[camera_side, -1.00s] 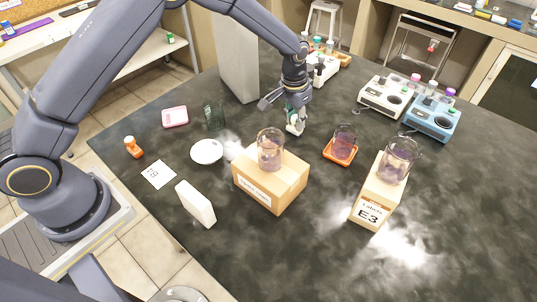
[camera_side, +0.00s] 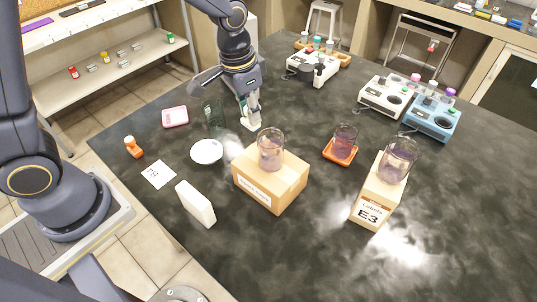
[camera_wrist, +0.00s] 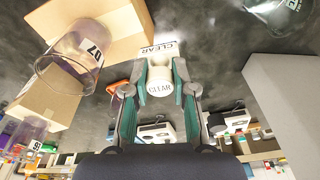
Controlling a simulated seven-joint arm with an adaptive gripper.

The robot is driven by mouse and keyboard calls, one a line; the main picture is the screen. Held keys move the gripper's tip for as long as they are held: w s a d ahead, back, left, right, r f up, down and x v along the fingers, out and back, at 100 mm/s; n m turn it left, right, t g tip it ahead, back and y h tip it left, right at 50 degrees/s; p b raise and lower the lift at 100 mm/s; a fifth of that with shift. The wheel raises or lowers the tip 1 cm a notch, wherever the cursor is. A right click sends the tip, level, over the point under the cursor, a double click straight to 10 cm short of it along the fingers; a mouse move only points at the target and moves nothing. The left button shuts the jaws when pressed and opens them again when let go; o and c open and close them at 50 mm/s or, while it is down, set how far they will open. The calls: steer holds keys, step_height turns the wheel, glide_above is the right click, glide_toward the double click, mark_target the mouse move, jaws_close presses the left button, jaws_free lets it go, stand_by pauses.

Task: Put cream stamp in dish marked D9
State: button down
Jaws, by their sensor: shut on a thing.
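The cream stamp (camera_wrist: 160,78) is held between the green-padded fingers of my gripper (camera_wrist: 160,90), and its side reads CLEAR. In the side view, my gripper (camera_side: 247,104) holds the stamp (camera_side: 250,122) low over the bench, behind the cardboard box; whether it touches the bench cannot be told. A white round dish (camera_side: 207,151) lies to the left and nearer the camera, and looks empty. A white card (camera_side: 158,174) with dark marking lies beside it; its rotated text is too small to read surely. No D9 mark shows clearly on the dish.
A dark green glass (camera_side: 213,114) stands between my gripper and the pink dish (camera_side: 174,117). A cardboard box (camera_side: 270,185) bears a glass beaker (camera_side: 271,150). An orange stamp (camera_side: 133,147) and a white block (camera_side: 196,204) stand near the left edge.

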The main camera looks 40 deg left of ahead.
steer(key=s+a+f, duration=0.3)
steer(key=s+a, duration=0.5)
steer(key=a, duration=0.1)
steer(key=n, duration=0.1)
glide_above(210, 156)
steer(key=f, duration=0.6)
steer(key=shift+s+f, duration=0.3)
steer(key=shift+s, duration=0.05)
steer(key=shift+f, duration=0.4)
steer(key=shift+f, duration=0.2)
steer(key=shift+f, duration=0.1)
steer(key=c, duration=0.9)
jaws_free()
steer(key=shift+f, duration=0.1)
steer(key=shift+c, duration=0.2)
